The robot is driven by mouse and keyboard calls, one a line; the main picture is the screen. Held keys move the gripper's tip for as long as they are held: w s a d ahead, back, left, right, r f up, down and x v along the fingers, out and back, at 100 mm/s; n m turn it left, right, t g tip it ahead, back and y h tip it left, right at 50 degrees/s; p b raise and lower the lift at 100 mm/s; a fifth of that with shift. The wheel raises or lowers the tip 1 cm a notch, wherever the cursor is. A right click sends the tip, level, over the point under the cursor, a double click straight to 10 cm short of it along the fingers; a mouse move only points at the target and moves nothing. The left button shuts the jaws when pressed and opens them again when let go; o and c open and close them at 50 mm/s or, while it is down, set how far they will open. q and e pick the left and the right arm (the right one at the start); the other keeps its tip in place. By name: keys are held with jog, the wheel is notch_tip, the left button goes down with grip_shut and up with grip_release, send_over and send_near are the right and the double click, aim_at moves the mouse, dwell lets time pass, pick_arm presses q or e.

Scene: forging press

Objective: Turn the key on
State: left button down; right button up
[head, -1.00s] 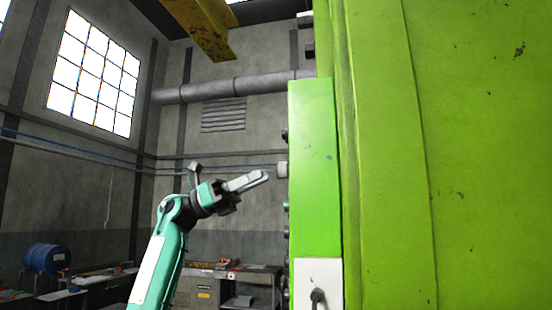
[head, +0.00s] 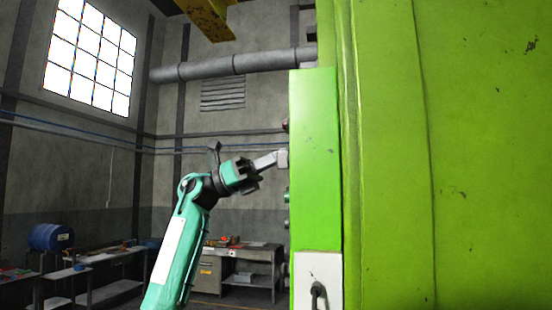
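My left gripper (head: 272,160) is level with a small pale grey block (head: 282,158) that sticks out from the left face of the green control box (head: 315,160). Its fingertips reach the block or overlap it in the picture; I cannot tell whether they touch. The fingers are seen edge-on, so their gap is hidden. The control face is also edge-on, with several small dark and green knobs along it. I cannot tell which of these is the key, or whether the pale block is it. My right gripper is out of view.
The large green press body (head: 470,150) fills the right side. A white plate with a dark lever (head: 318,292) sits below the control box. Behind stand workbenches (head: 245,262) and a blue barrel (head: 50,237). The space left of the control face is open.

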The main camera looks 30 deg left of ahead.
pick_arm(q)
jog(key=shift+m+g, duration=0.4)
jog(key=shift+m, duration=0.1)
jog(key=m+g, duration=0.2)
jog(key=m, duration=0.3)
jog(key=m+g, duration=0.2)
jog(key=m, duration=0.3)
jog(key=m+g+y, duration=0.1)
jog(key=m+g, duration=0.1)
jog(key=m, duration=0.3)
jog(key=shift+w+r+g, duration=0.15)
jog(key=shift+g, duration=0.25)
jog(key=shift+m, duration=0.3)
jog(key=c, duration=1.6)
grip_release()
jog(key=shift+o, duration=0.2)
